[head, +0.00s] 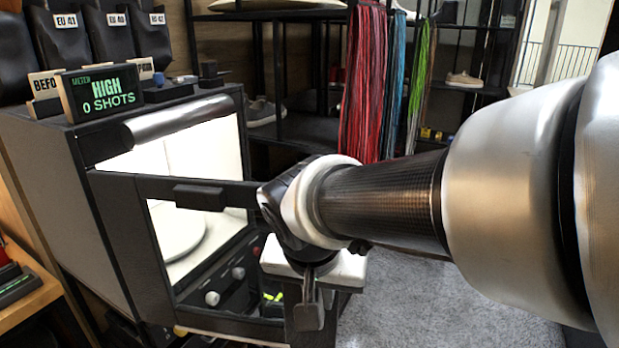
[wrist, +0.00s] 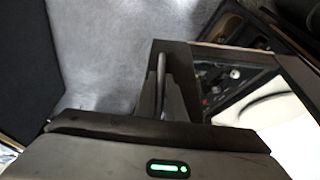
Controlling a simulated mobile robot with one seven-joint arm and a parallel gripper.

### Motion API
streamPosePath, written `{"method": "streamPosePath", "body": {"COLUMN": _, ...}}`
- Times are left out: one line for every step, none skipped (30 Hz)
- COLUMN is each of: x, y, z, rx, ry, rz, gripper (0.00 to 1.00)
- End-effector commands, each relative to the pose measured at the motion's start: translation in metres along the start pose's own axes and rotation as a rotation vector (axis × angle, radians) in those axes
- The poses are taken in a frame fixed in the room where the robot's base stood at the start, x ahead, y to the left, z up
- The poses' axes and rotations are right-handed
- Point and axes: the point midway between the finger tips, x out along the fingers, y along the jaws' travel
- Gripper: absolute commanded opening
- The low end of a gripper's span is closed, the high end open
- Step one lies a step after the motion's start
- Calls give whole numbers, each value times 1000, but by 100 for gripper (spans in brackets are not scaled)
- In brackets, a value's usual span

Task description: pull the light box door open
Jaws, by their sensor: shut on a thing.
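The light box (head: 60,190) is a dark cabinet with a bright white interior at the left of the head view. Its black-framed door (head: 155,187) stands ajar, swung out towards me, with the lit interior visible above its top bar and through its window. The door frame also shows in the wrist view (wrist: 215,50). My gripper (head: 312,300) is at the door's right, free edge, shut on the door handle. In the wrist view my gripper (wrist: 162,75) closes around a thin upright part beside the frame. The handle is mostly hidden by the fingers.
A round white turntable (head: 172,235) sits inside the box. A meter sign (head: 100,92) reading HIGH, 0 SHOTS stands on top. Behind are a black shelf rack (head: 290,125) and hanging red laces (head: 363,80). Grey carpet (head: 420,310) is open at the lower right.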

Motion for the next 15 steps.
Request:
{"method": "streamPosePath", "body": {"x": 0, "y": 0, "z": 1, "rx": -3, "ry": 0, "rz": 2, "gripper": 0}}
{"method": "streamPosePath", "body": {"x": -1, "y": 0, "z": 2, "rx": -3, "ry": -1, "rz": 2, "gripper": 0}}
{"method": "streamPosePath", "body": {"x": -1, "y": 0, "z": 2, "rx": -3, "ry": -1, "rz": 2, "gripper": 0}}
{"method": "streamPosePath", "body": {"x": -1, "y": 0, "z": 2, "rx": -4, "ry": -1, "rz": 2, "gripper": 0}}
{"method": "streamPosePath", "body": {"x": -1, "y": 0, "z": 2, "rx": -4, "ry": -1, "rz": 2, "gripper": 0}}
{"method": "streamPosePath", "body": {"x": -1, "y": 0, "z": 2, "rx": -4, "ry": -1, "rz": 2, "gripper": 0}}
{"method": "streamPosePath", "body": {"x": -1, "y": 0, "z": 2, "rx": -4, "ry": -1, "rz": 2, "gripper": 0}}
{"method": "streamPosePath", "body": {"x": -1, "y": 0, "z": 2, "rx": -4, "ry": -1, "rz": 2, "gripper": 0}}
{"method": "streamPosePath", "body": {"x": -1, "y": 0, "z": 2, "rx": -4, "ry": -1, "rz": 2, "gripper": 0}}
{"method": "streamPosePath", "body": {"x": -1, "y": 0, "z": 2, "rx": -4, "ry": -1, "rz": 2, "gripper": 0}}
{"method": "streamPosePath", "body": {"x": -1, "y": 0, "z": 2, "rx": -4, "ry": -1, "rz": 2, "gripper": 0}}
{"method": "streamPosePath", "body": {"x": -1, "y": 0, "z": 2, "rx": -4, "ry": -1, "rz": 2, "gripper": 0}}
{"method": "streamPosePath", "body": {"x": -1, "y": 0, "z": 2, "rx": -4, "ry": -1, "rz": 2, "gripper": 13}}
{"method": "streamPosePath", "body": {"x": -1, "y": 0, "z": 2, "rx": -4, "ry": -1, "rz": 1, "gripper": 18}}
{"method": "streamPosePath", "body": {"x": -1, "y": 0, "z": 2, "rx": -3, "ry": -1, "rz": 1, "gripper": 24}}
